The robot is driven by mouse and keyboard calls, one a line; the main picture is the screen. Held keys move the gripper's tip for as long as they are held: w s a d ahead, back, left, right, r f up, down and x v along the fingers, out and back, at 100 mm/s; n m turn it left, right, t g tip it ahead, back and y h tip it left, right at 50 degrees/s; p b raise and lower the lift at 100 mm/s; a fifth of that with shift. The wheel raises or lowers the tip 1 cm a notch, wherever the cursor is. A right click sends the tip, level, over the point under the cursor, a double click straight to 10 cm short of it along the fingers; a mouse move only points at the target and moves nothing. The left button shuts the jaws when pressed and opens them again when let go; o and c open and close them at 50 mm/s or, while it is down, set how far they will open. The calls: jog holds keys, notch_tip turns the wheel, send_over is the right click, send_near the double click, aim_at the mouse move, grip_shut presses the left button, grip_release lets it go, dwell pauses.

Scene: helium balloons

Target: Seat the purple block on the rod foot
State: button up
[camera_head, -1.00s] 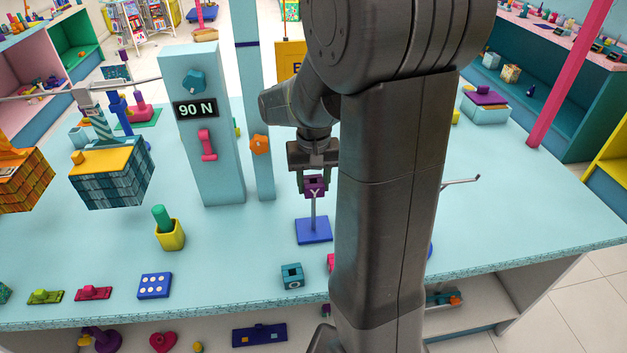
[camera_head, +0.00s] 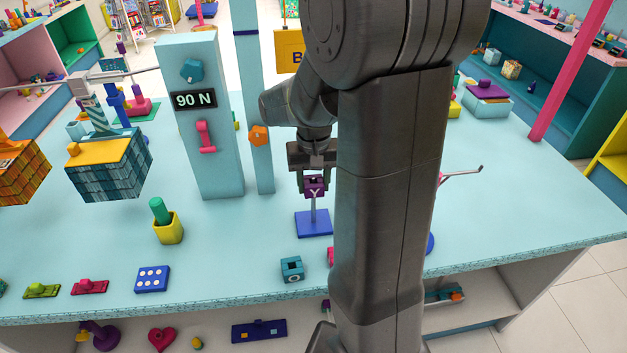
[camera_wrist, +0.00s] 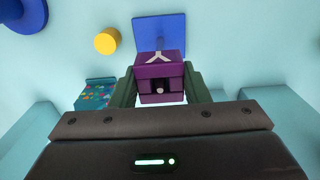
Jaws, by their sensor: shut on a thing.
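The purple block (camera_head: 316,181) is held between the fingers of my gripper (camera_head: 314,186), above the table. The block has a dark opening in its face and shows between both fingers in the wrist view (camera_wrist: 160,71). Below it stands a thin grey rod (camera_head: 314,212) on a square blue foot (camera_head: 313,230). The rod's Y-shaped fork overlaps the block's lower part in the head view. In the wrist view the fork (camera_wrist: 159,56) shows at the block's upper edge, with the blue foot (camera_wrist: 158,26) beyond. I cannot tell whether block and fork touch.
A tall light-blue panel (camera_head: 213,165) marked 90 N and a thin post (camera_head: 263,172) stand left of my gripper. A teal block (camera_head: 292,269) lies in front. A yellow cup (camera_head: 168,230) with a green peg stands left.

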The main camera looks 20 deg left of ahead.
jog(key=shift+f+b, duration=1.65)
jog(key=shift+f, duration=0.7)
jog(key=o, duration=1.1)
notch_tip(320, 180, up, 14)
jog(key=shift+f, duration=0.1)
notch_tip(320, 180, down, 14)
jog(key=shift+r, duration=0.15)
jog(key=shift+r+p, duration=0.4)
jog(key=shift+r, duration=0.05)
